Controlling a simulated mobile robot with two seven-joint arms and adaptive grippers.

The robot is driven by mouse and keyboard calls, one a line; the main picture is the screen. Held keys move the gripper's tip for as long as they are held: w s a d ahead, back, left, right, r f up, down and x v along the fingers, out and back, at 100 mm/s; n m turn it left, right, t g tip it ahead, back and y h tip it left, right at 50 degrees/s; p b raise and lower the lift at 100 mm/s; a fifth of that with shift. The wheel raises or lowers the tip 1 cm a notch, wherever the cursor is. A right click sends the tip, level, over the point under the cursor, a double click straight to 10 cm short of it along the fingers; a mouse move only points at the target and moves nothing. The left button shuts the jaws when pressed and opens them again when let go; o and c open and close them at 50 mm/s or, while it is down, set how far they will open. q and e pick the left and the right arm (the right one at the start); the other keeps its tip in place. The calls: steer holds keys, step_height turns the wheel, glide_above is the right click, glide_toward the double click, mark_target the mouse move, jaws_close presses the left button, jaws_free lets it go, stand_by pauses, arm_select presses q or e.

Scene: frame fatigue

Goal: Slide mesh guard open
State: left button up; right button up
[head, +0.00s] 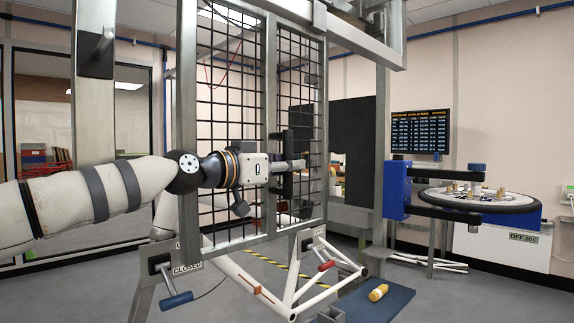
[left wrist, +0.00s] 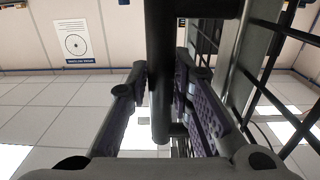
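The mesh guard is a grey steel frame with black wire mesh (head: 228,95); it stands upright across the middle of the head view. It also shows at the right of the left wrist view (left wrist: 268,85). A dark upright handle bar (head: 288,143) is on its right part. My left gripper (head: 300,165) is at this bar. In the left wrist view the bar (left wrist: 161,70) runs between the two fingers, with narrow gaps beside it, so the gripper looks open around it. Firm contact cannot be seen. My right gripper is not in view.
A lever with a blue grip (head: 177,300) and a CLOSED label (head: 187,268) is low left. A red-gripped lever (head: 326,266) is right of it. A white bicycle frame (head: 262,290) stands behind.

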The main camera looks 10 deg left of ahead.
arm_select(q)
steer(key=shift+o, duration=1)
steer(key=shift+s+a+r, duration=0.1)
steer(key=shift+s+a, duration=0.15)
steer(key=shift+a, duration=0.05)
steer(key=v, duration=1.1)
steer(key=shift+s, duration=0.15)
